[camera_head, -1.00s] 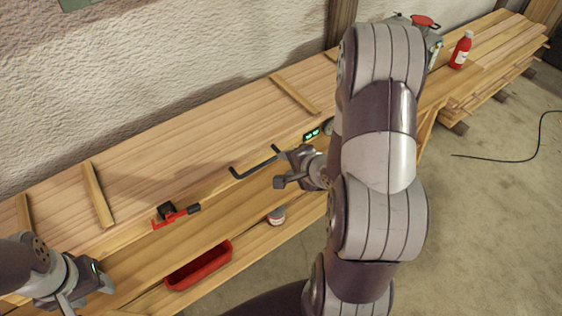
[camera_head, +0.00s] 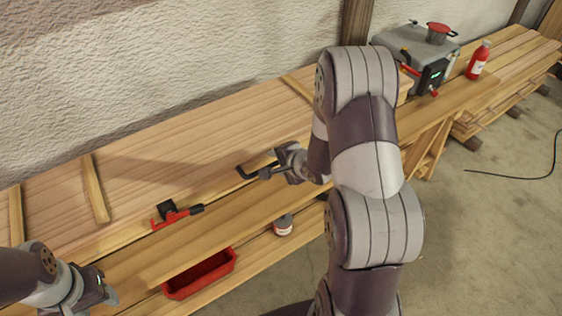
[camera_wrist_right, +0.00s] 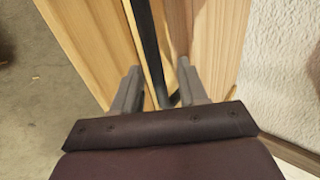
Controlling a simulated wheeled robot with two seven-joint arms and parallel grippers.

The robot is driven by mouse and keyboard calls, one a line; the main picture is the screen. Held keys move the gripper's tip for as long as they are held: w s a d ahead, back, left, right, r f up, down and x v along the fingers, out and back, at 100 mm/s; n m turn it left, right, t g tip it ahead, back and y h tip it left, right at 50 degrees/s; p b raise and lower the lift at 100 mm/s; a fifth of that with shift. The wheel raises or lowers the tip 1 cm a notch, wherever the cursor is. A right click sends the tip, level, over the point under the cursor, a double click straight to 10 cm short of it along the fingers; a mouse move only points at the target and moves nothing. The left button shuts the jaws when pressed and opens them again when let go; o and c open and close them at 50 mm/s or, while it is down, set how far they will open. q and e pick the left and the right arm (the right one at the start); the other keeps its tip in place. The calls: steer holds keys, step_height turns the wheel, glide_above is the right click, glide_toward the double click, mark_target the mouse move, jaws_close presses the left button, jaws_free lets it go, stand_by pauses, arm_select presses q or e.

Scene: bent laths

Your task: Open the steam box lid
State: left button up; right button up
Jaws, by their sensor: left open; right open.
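The steam box appears to be the long wooden box (camera_head: 150,170) along the wall, with light battens across its top. A black bar handle (camera_head: 249,174) is at its front edge. My right gripper (camera_head: 272,165) is open at the handle. In the right wrist view its two fingers (camera_wrist_right: 158,85) stand apart on either side of the black handle (camera_wrist_right: 147,45); I cannot tell whether they touch it. A red and black clamp (camera_head: 172,214) sits on the front edge, left of the handle. My left gripper (camera_head: 98,292) is open at the lower left, away from the clamp.
A red tray (camera_head: 203,277) and a small jar (camera_head: 283,226) are on the lower front boards. A grey machine (camera_head: 405,48) with a red pot (camera_head: 440,33) and a red bottle (camera_head: 478,61) stand at the back right. A black cable (camera_head: 515,175) lies on the floor.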

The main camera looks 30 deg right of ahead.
steer(key=shift+d, duration=0.1)
jaws_close()
steer(key=r, duration=0.7)
steer(key=shift+w+r, duration=0.3)
step_height(320, 180, up, 8)
steer(key=w, duration=0.3)
steer(key=shift+a+f, duration=0.2)
steer(key=shift+f, duration=0.05)
